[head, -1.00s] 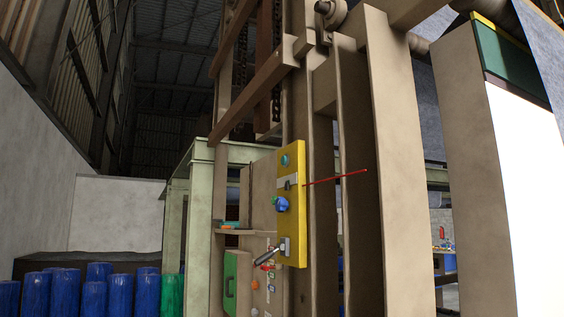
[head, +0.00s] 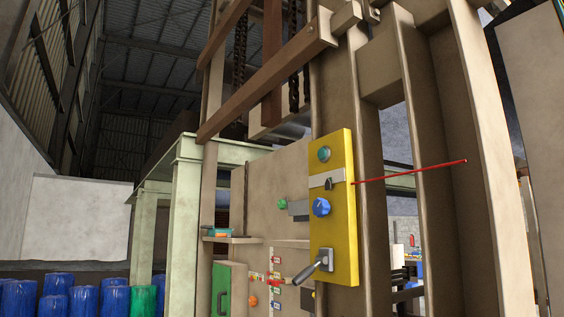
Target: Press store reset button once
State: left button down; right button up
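A yellow control panel (head: 344,226) is mounted on a tan steel post right of centre in the head view. It carries a round teal-green button (head: 323,154) at the top, a small dark switch (head: 328,184) by a grey plate, a blue knob (head: 321,207), and a black-handled lever (head: 310,270) at the bottom. A tan board behind it holds another green button-like part (head: 283,204) and an orange round part (head: 253,300). I cannot read which control is the store reset button. Neither of my grippers shows.
A thin red rod (head: 415,172) sticks out right of the yellow panel. A small shelf (head: 232,239) holds small items. Blue drums (head: 85,301) and a green drum (head: 143,301) stand at lower left. Tall tan posts (head: 430,150) stand on the right.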

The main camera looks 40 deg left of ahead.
aim_at(322, 154)
jog(key=j, duration=1.65)
jog(key=u, duration=0.05)
